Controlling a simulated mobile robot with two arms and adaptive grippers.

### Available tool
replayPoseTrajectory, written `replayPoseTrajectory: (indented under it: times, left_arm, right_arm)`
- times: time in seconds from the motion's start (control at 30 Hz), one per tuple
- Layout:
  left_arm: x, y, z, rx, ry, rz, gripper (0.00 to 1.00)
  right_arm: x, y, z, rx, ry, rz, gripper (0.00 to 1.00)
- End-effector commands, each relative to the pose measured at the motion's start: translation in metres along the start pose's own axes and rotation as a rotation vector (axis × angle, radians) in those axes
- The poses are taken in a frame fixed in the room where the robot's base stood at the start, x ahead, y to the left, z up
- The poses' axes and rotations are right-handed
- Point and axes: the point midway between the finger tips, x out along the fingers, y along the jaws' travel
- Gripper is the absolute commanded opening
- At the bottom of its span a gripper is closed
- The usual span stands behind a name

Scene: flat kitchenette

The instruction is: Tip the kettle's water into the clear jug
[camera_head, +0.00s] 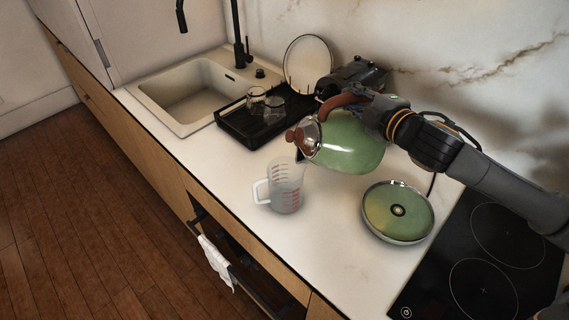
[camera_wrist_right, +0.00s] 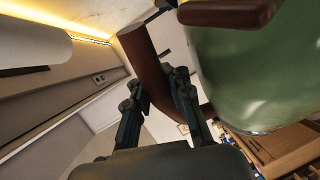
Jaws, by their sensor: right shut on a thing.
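The green kettle (camera_head: 346,146) has a brown handle and is held up in the air, tilted with its spout to the left. The spout is just above the rim of the clear jug (camera_head: 287,189). The jug stands upright on the counter, with red marks and a handle on its left. I cannot make out water in either. My right gripper (camera_head: 375,106) is shut on the kettle's handle. In the right wrist view, the fingers (camera_wrist_right: 158,92) close around the brown handle (camera_wrist_right: 139,50), with the green kettle body (camera_wrist_right: 255,65) beside them. My left gripper is not in view.
A black hob (camera_head: 490,262) is at the lower right. A black drying tray (camera_head: 243,132) with glasses and a plate stands behind, beside the sink (camera_head: 190,92). The counter in front of the jug is clear.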

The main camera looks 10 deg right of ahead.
Motion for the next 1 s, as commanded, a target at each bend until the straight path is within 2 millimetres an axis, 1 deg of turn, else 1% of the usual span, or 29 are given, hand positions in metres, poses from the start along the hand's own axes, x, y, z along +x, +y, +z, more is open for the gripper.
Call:
replayPoseTrajectory:
  times: [0.03, 0.07, 1.0]
  left_arm:
    - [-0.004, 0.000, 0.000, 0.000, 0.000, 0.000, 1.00]
    - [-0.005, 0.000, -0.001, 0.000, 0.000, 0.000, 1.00]
    - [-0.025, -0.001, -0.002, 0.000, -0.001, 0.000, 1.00]
  right_arm:
    - [-0.001, 0.009, -0.005, -0.016, 0.002, 0.012, 0.00]
    - [-0.001, 0.009, -0.006, -0.026, 0.001, 0.013, 0.00]
    - [0.001, 0.015, -0.042, -0.222, -0.008, 0.038, 0.00]
